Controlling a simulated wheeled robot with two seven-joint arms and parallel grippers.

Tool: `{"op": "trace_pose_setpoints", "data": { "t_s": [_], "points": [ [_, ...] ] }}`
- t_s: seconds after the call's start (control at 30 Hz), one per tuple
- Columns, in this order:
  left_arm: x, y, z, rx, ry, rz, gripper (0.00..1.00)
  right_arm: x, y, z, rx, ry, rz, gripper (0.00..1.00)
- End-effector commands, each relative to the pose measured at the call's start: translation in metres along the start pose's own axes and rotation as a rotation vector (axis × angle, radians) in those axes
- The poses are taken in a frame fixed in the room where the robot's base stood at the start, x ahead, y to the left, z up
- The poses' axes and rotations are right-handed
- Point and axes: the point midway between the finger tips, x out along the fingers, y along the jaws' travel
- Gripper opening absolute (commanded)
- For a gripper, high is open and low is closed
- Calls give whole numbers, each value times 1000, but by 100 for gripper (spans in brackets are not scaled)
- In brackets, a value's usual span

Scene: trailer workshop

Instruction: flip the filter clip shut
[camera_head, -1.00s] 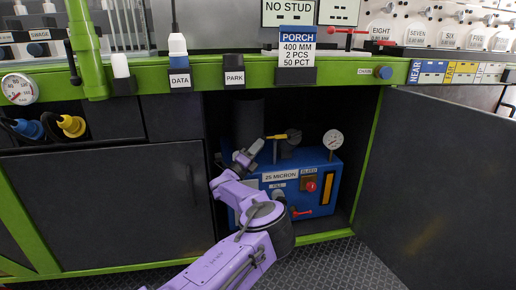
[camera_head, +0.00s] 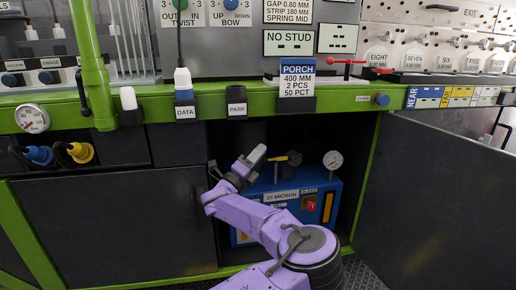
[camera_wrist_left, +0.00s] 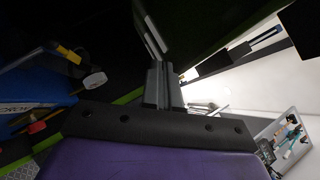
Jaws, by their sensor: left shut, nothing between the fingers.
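The blue filter unit (camera_head: 333,187), labelled 25 MICRON, stands inside the open cabinet. A yellow-tipped lever (camera_head: 277,158) on a dark fitting on top of it looks like the filter clip; it sticks out to the left, roughly level. The lever also shows in the left wrist view (camera_wrist_left: 68,54), left of the fingers. My left gripper (camera_head: 257,155) is shut and empty, just left of the lever's tip and slightly above it in the head view, apparently not touching. My left forearm covers the unit's lower front. My right gripper is out of view.
A pressure gauge (camera_head: 333,160) rises from the unit's right end. A red knob (camera_head: 310,205) sits on its front. The green bench rail (camera_head: 345,103) runs above the opening. The open dark door (camera_head: 440,200) stands to the right and a closed panel (camera_head: 110,225) to the left.

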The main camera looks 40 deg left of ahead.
Motion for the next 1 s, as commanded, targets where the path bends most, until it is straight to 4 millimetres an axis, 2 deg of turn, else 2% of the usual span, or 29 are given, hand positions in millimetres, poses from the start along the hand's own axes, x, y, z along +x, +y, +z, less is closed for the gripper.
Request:
{"op": "trace_pose_setpoints", "data": {
  "t_s": [0.03,0.27,0.87,1.0],
  "points": [
    [-1,-18,5,-6,-10,-2,0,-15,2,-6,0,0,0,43],
    [-18,-37,-5,-5,-4,1,0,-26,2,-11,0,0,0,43],
    [-21,-36,-8,-4,0,2,0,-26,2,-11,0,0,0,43],
    [-21,-33,-8,-96,-1,20,0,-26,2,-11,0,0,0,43]
  ]
}}
